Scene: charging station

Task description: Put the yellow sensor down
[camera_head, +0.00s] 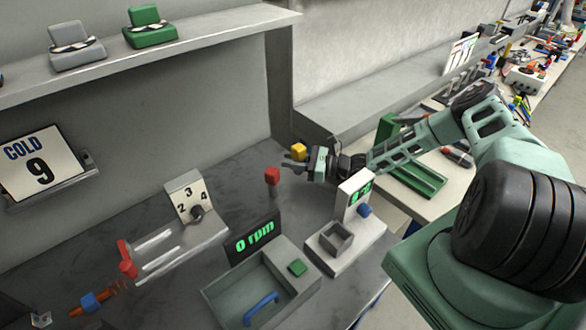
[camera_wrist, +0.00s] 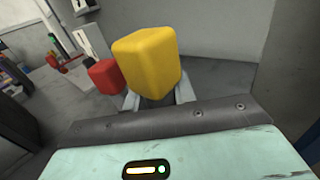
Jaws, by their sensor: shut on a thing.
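The yellow sensor (camera_head: 298,151) is a small rounded yellow block. My gripper (camera_head: 292,162) is shut on it, above the dark grey bench near its back right. In the wrist view the yellow sensor (camera_wrist: 147,62) fills the middle, between the two fingers of my gripper (camera_wrist: 160,100). The sensor's lower part is partly hidden by the gripper. I cannot tell how high it is above the bench.
A red block on a post (camera_head: 272,175) stands just left of my gripper; it also shows in the wrist view (camera_wrist: 106,76). A device with a square cup (camera_head: 336,238) and green display stands in front. A grey basin (camera_head: 225,300) and a numbered dial (camera_head: 187,196) are further left. Bare bench (camera_head: 235,180) lies behind.

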